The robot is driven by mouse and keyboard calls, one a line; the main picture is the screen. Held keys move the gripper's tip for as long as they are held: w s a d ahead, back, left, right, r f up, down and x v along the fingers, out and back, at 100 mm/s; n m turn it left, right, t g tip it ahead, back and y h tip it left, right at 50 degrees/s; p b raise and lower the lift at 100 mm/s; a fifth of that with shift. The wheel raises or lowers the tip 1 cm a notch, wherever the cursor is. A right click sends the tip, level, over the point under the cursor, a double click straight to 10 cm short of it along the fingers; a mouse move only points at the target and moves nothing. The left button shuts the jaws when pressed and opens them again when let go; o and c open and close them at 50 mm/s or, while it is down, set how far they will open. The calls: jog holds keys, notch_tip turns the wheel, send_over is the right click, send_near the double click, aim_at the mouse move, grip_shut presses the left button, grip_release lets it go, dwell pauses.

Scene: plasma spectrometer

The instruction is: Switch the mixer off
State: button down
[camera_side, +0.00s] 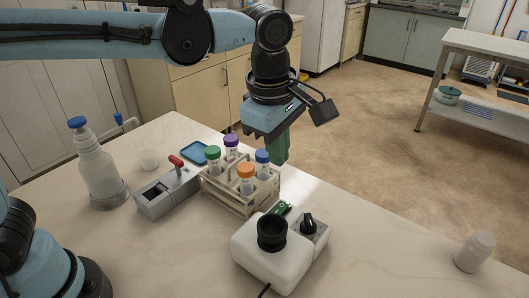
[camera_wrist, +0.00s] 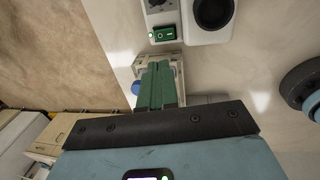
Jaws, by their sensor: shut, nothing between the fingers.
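The mixer (camera_side: 262,262) is a white box with a black cup (camera_side: 272,233) on top and a grey side panel with a black knob (camera_side: 308,222). Its green rocker switch (camera_side: 282,208) is at the back, facing the tube rack. In the wrist view the switch (camera_wrist: 166,33) shows beside the knob (camera_wrist: 156,3) and the cup (camera_wrist: 213,12). My gripper (camera_side: 281,160) has green fingers, pressed together and empty. It hangs in the air above and behind the tube rack, apart from the mixer. In the wrist view the fingertips (camera_wrist: 158,64) point toward the switch, with a gap between.
A wooden rack (camera_side: 238,200) of tubes with coloured caps stands between the gripper and mixer.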

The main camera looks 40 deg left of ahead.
aim_at(283, 205)
jog(key=f, duration=0.4)
jog(key=w+f, duration=0.1)
jog(key=f, duration=0.3)
jog(key=w+f, duration=0.1)
jog(key=f, duration=0.3)
jog(key=shift+f, duration=0.3)
